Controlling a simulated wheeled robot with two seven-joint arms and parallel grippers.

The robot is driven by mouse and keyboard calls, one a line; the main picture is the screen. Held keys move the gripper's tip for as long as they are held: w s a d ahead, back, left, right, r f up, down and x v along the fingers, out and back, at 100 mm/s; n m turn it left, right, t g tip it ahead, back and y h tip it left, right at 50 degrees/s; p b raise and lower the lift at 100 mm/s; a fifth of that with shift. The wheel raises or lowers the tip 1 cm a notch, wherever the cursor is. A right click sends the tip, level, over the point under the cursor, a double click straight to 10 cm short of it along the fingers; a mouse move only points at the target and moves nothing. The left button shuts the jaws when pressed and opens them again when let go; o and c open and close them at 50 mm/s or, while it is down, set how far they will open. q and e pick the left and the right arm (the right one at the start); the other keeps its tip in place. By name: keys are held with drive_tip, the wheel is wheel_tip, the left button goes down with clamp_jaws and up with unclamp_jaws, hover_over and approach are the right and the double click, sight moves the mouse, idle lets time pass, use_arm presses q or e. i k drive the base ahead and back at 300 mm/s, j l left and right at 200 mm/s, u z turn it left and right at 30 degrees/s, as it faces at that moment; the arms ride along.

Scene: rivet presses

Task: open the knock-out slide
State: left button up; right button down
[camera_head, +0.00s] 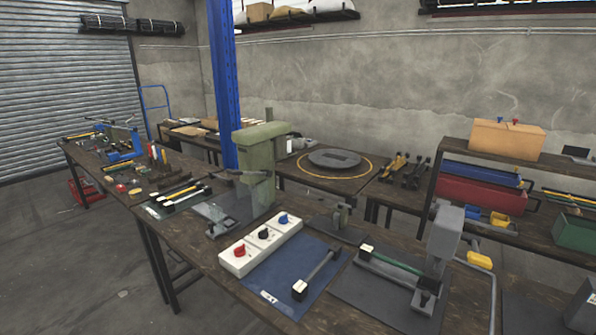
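I cannot tell for sure which part is the knock-out slide. A green press (262,150) stands at the middle of the long workbench, with a clear guard at its front. A grey press (443,235) with a yellow-ended lever (480,261) stands at the right. A green bar (392,260) with a pale block at its left end runs toward the grey press's base. A dark rod (320,268) with a pale block at its near end lies on a blue mat (283,285). Neither of my grippers shows.
A white control box (262,243) with red, black and blue knobs sits between the presses. A blue post (222,85) rises behind the bench. Tools crowd the bench's left end. A shelf with red, blue and green bins (480,195) stands at the right. Floor at lower left is clear.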

sight(423, 302)
drive_tip(key=z, duration=0.7)
